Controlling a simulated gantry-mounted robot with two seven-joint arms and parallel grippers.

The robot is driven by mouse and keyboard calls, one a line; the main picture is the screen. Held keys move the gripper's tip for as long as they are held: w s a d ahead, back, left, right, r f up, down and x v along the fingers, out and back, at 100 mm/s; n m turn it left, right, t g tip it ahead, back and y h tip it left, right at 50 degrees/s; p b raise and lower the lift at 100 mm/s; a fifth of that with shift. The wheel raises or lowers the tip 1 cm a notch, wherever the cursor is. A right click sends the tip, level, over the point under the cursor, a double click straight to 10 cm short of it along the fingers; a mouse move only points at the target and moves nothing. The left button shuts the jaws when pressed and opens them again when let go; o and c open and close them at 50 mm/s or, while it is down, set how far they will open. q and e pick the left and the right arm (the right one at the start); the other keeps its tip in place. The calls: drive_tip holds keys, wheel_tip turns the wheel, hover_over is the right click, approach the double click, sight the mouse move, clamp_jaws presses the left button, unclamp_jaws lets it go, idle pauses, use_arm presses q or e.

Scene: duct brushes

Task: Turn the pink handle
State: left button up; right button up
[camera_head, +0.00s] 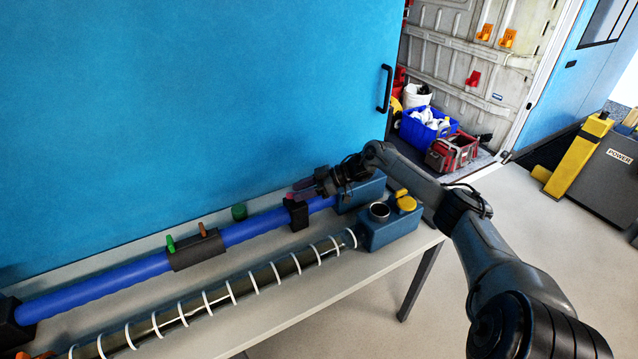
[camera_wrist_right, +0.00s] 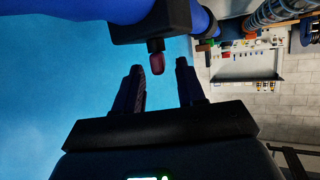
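The pink handle (camera_wrist_right: 157,62) shows in the right wrist view as a short, dark pinkish-red knob on a black collar (camera_wrist_right: 150,25) around a blue pipe. My right gripper (camera_wrist_right: 160,72) is open, its two fingers apart with the handle just beyond the tips and roughly between them. No contact is visible. In the head view the right gripper (camera_head: 304,189) is at the right end of the blue pipe (camera_head: 255,227), above a black block (camera_head: 296,214). It largely hides the handle there; only a pinkish patch shows by the fingertips. My left gripper is not in view.
Green and orange handles (camera_head: 202,229) stand on a dark collar further left. A clear tube with white rings (camera_head: 235,291) lies in front on the table, ending at a blue box (camera_head: 390,232) with a yellow cap. A blue wall (camera_head: 190,100) rises close behind.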

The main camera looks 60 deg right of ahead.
drive_tip(key=p+v, duration=0.2)
drive_tip(key=v, duration=0.8)
drive_tip(key=shift+w+r, duration=0.1)
